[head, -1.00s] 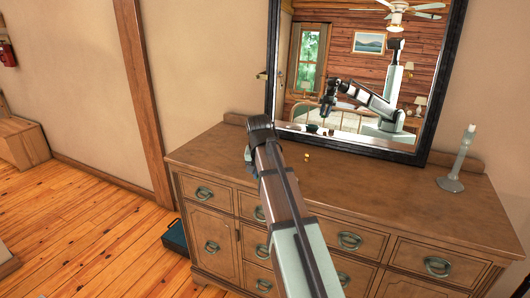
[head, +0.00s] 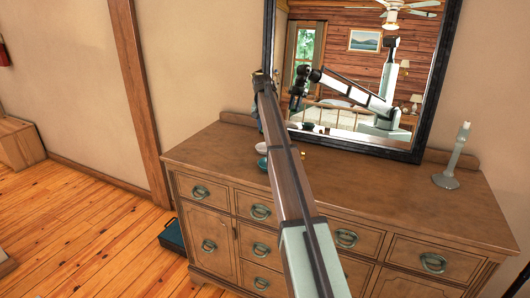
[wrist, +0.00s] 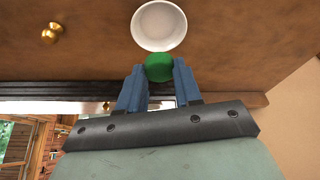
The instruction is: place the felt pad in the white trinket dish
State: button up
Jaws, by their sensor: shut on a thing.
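My gripper (wrist: 160,88) has its two blue fingers shut on the green felt pad (wrist: 159,67), which looks round from here. The white trinket dish (wrist: 158,25) lies on the dresser top in the wrist view, empty, just past the pad in the picture. The pad overlaps the dish's near rim in that view; the height between them is hard to judge. In the head view my gripper (head: 258,92) is raised above the dresser's back left part, mostly hidden by my arm. The pad cannot be made out there.
The wooden dresser (head: 390,190) has a black-framed mirror (head: 437,95) standing at its back. A small brass object (wrist: 52,33) lies near the dish. A pale candlestick (head: 454,160) stands at the right. The dresser's middle right is clear.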

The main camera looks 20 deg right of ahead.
jog(key=shift+w+f, duration=0.15)
jog(key=shift+w, duration=0.2)
jog(key=shift+f, duration=4.75)
jog(key=o, duration=0.7)
jog(key=shift+f, duration=0.15)
jog(key=v, duration=1.2)
